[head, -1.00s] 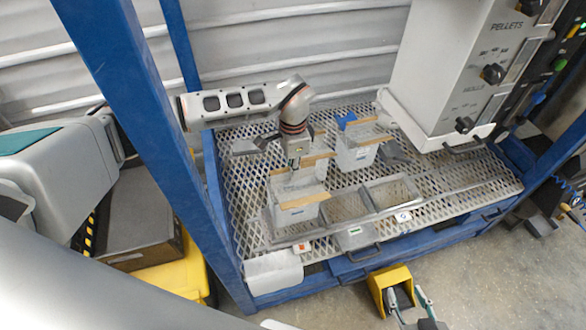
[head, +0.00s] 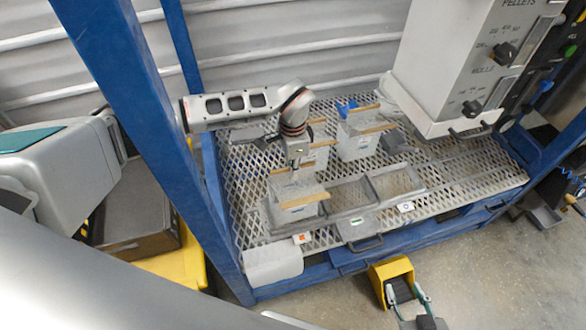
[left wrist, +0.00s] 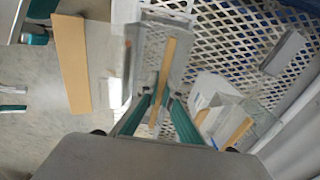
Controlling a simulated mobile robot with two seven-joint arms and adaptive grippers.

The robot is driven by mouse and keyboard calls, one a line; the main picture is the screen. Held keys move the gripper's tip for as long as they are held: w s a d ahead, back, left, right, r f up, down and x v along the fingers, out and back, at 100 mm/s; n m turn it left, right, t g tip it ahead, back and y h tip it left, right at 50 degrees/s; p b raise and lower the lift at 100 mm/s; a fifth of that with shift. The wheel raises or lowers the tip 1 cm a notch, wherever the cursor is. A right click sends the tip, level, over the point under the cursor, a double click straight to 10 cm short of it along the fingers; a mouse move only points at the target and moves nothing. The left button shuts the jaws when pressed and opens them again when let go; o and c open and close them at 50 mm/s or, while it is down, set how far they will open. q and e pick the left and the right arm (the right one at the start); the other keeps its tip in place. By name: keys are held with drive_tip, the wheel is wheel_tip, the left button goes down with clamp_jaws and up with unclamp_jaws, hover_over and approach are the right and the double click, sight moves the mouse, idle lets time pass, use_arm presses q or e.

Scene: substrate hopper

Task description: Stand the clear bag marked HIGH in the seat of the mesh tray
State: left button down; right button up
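My left gripper (head: 297,168) points down at the front left of the mesh deck, shut on the top of a clear bag (head: 297,211) with a tan top strip. In the left wrist view its teal fingers (left wrist: 160,95) close on either side of the strip (left wrist: 166,70). The bag hangs upright at the left end of the mesh tray (head: 347,194); whether its bottom touches is hidden. The other tray sections look empty. Its marking is too small to read. My right gripper (head: 409,295) is low at the bottom, fingers apart and empty.
Two more clear bags stand behind, one close behind the held bag (head: 318,157) and one with a blue patch (head: 356,148). The grey hopper (head: 440,70) overhangs at right. A blue post (head: 150,130) rises at left. A yellow box-like guard (head: 390,272) sits near my right gripper.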

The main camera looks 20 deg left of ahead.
use_arm(q)
drive_tip(key=shift+r+p, duration=0.1)
drive_tip(key=shift+p, duration=0.2)
idle(0.4)
drive_tip(key=shift+f, duration=0.65)
idle(0.4)
drive_tip(key=c, duration=2.2)
unclamp_jaws()
drive_tip(key=shift+d, duration=0.1)
wheel_tip(320, 180, up, 12)
drive_tip(key=shift+r, duration=0.1)
drive_tip(key=shift+s, duration=0.1)
